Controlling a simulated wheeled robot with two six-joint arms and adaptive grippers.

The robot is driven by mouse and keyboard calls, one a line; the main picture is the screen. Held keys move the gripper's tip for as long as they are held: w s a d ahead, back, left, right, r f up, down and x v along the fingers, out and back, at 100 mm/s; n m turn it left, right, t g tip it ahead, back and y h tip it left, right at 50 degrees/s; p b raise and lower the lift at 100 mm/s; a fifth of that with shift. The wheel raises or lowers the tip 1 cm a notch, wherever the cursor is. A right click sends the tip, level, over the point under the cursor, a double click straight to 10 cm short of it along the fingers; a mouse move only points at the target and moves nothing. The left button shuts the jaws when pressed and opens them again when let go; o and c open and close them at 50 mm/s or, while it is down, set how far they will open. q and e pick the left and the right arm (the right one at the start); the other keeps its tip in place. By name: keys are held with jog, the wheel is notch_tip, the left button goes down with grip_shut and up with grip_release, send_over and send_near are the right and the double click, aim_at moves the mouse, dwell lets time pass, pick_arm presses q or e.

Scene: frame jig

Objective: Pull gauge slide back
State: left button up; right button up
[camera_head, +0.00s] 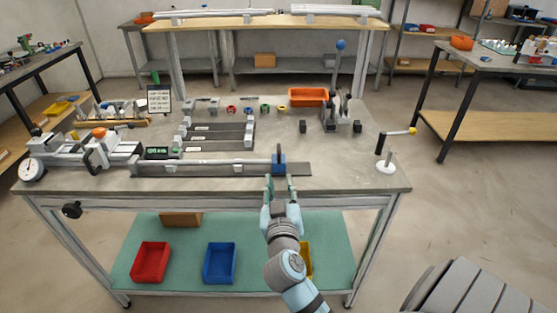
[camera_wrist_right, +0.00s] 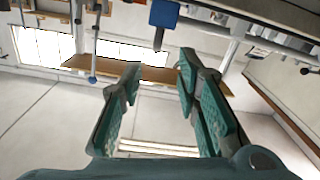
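The gauge slide is a blue block (camera_head: 279,165) near the right end of a long dark gauge bar (camera_head: 220,171) with a silver rod, at the table's front. A small green readout (camera_head: 158,153) sits at the bar's left. My right gripper (camera_head: 280,180) is open and empty at the front edge, its fingertips just in front of and below the slide. In the right wrist view the blue slide (camera_wrist_right: 163,13) shows at the top, beyond the gap between the open fingers (camera_wrist_right: 155,75); no contact is visible. My left gripper is not in view.
A vise-like fixture (camera_head: 95,152) and a dial (camera_head: 32,170) are at the left. A white-based stand with a yellow-tipped handle (camera_head: 386,167) is at the right, a lever clamp (camera_head: 342,110) behind. Dark bars (camera_head: 215,136) lie behind the gauge. The tabletop right of the slide is fairly clear.

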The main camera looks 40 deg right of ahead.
aim_at(279, 154)
jog(key=x, duration=0.4)
jog(key=r+x, duration=0.1)
jog(key=x, duration=0.9)
jog(key=shift+d+r, duration=0.2)
jog(key=shift+d, duration=0.1)
grip_shut()
